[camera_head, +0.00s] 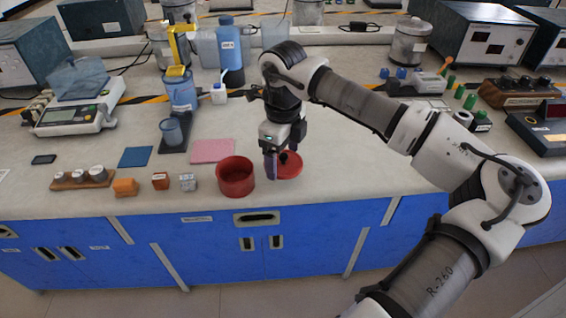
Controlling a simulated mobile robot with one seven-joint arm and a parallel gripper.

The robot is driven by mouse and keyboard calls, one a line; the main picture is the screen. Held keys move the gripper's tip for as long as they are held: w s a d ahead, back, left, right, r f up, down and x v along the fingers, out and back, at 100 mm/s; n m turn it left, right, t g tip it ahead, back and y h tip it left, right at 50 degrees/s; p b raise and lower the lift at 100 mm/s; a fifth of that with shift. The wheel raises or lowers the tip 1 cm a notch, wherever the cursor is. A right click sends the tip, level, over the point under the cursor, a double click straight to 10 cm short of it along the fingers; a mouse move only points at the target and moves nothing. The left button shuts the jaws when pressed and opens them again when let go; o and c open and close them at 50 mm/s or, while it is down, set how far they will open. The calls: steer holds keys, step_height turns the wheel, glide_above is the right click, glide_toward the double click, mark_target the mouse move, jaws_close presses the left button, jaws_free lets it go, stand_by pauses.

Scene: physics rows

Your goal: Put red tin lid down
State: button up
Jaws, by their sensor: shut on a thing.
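The red tin lid (291,169) is a shallow red disc with a dark knob, at the right of the red tin. My gripper (283,168) points down and is shut on the lid, with the knob between its fingers. The lid is at or just above the bench top; I cannot tell whether it touches. The red tin (236,183) stands upright and open near the bench's front edge, just left of my gripper. The fingers hide part of the lid.
A pink mat (212,151) and a blue mat (135,157) lie to the left. Small orange, brown and grey blocks (160,181) stand left of the tin. A blue bottle (231,53) is behind. The bench right of the lid (350,165) is clear.

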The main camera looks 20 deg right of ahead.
mark_target(283, 160)
steer(key=shift+f, duration=1.6)
steer(key=shift+f, duration=0.2)
steer(key=o, duration=0.9)
steer(key=shift+r, duration=0.1)
step_height(283, 160, up, 12)
steer(key=shift+r, duration=0.15)
